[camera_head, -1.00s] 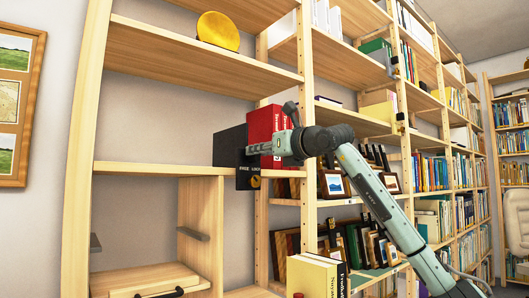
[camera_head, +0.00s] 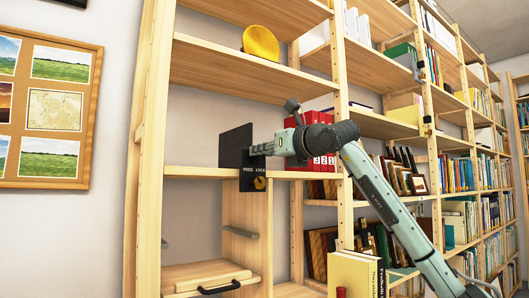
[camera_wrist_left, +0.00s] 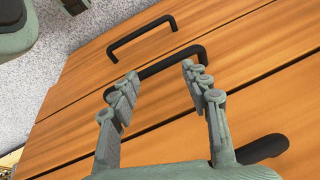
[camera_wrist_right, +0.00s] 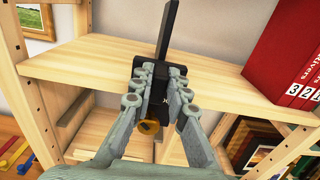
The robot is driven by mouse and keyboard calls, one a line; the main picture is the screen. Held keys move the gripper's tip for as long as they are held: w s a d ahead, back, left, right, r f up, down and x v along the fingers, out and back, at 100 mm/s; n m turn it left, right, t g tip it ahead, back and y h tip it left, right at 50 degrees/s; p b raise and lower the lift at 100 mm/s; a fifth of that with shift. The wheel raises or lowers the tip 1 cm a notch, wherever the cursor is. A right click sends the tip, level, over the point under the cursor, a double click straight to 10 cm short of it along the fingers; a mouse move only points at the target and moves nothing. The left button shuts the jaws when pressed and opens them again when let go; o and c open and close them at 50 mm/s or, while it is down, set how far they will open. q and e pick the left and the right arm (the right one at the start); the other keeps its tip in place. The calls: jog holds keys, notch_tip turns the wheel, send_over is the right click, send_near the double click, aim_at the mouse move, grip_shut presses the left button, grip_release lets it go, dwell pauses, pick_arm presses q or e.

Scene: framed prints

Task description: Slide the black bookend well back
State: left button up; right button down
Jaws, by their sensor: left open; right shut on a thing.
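The black bookend (camera_head: 236,143) stands upright on the middle shelf, left of the red numbered books (camera_head: 312,162), with a clear gap between. Its front tab, lettered FREE and LOCK (camera_head: 252,178), hangs over the shelf's front edge and carries a gold knob. My right gripper (camera_head: 258,151) is shut on the bookend's front part. In the right wrist view the bookend (camera_wrist_right: 168,30) rises beyond the fingertips (camera_wrist_right: 159,83), with the gold knob (camera_wrist_right: 149,127) below. My left gripper (camera_wrist_left: 160,80) is open and empty above wooden drawer fronts with black handles (camera_wrist_left: 140,38).
The bookend's shelf (camera_head: 200,171) is bare on its left, up to the pale side upright (camera_head: 150,150). A yellow round object (camera_head: 261,43) stands on the shelf above.

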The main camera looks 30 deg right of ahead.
jog(key=shift+a+f, duration=0.1)
jog(key=c, duration=1.5)
grip_release()
jog(key=shift+s, duration=0.15)
jog(key=s, duration=0.7)
jog(key=s+d, duration=0.1)
jog(key=s, duration=0.3)
jog(key=shift+s, duration=0.35)
